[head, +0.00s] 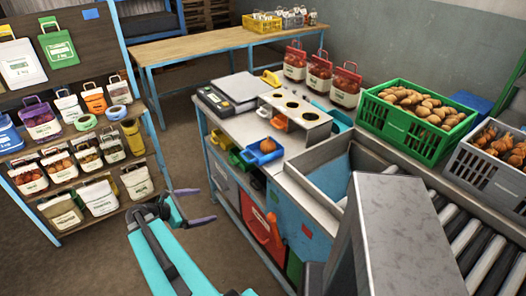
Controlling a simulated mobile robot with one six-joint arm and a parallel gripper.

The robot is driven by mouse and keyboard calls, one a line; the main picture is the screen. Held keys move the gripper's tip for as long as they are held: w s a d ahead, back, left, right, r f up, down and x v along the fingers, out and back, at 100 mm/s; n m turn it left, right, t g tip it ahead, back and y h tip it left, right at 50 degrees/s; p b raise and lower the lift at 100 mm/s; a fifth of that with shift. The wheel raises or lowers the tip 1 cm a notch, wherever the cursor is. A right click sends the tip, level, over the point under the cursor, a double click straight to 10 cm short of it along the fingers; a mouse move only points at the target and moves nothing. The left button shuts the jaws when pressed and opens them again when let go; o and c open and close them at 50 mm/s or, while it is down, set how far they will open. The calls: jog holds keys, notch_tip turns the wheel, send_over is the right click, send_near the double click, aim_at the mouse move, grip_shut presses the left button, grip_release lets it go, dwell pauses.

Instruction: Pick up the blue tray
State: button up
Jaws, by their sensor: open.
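A small blue tray (250,157) with a round orange item in it is at the left edge of the grey workbench, near the middle of the view. My gripper (206,205) is lower left of the tray, in the open floor space between shelf and bench. Its two grey-purple fingers are spread apart with nothing between them. It is clearly apart from the tray. My teal arm comes up from the bottom of the picture.
A green crate (412,134) of potatoes is right. A shelf (150,139) with sacks is left.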

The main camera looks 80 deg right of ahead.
jog(key=s+d+r+g, duration=0.1)
jog(key=s+d+r, duration=0.2)
jog(key=r, duration=0.2)
jog(key=s+d+r+g+h, duration=0.1)
jog(key=s+d+r, duration=0.3)
jog(key=r, duration=0.1)
jog(key=s+d+r+n+g, duration=0.1)
jog(key=s+d+r, duration=0.2)
jog(key=r, duration=0.2)
jog(key=shift+s+d+g+h, duration=0.25)
jog(key=shift+g+h, duration=0.15)
jog(key=shift+d+f+p, duration=0.1)
jog(key=shift+p, duration=0.2)
jog(key=p, duration=0.2)
send_near(261, 155)
jog(key=shift+s+d+r, duration=0.25)
jog(key=shift+s+d, duration=0.55)
jog(key=shift+s+d+r, duration=0.2)
jog(key=shift+s+d, duration=0.6)
jog(key=shift+d, duration=0.05)
jog(key=shift+s+p, duration=0.1)
jog(key=shift+p, duration=0.2)
jog(key=shift+s+d+r+p, duration=0.15)
jog(key=shift+s+d+p, duration=0.85)
jog(key=shift+s, duration=0.1)
jog(key=shift+p+x, duration=0.35)
jog(key=shift+x, duration=0.75)
jog(key=shift+a, duration=0.1)
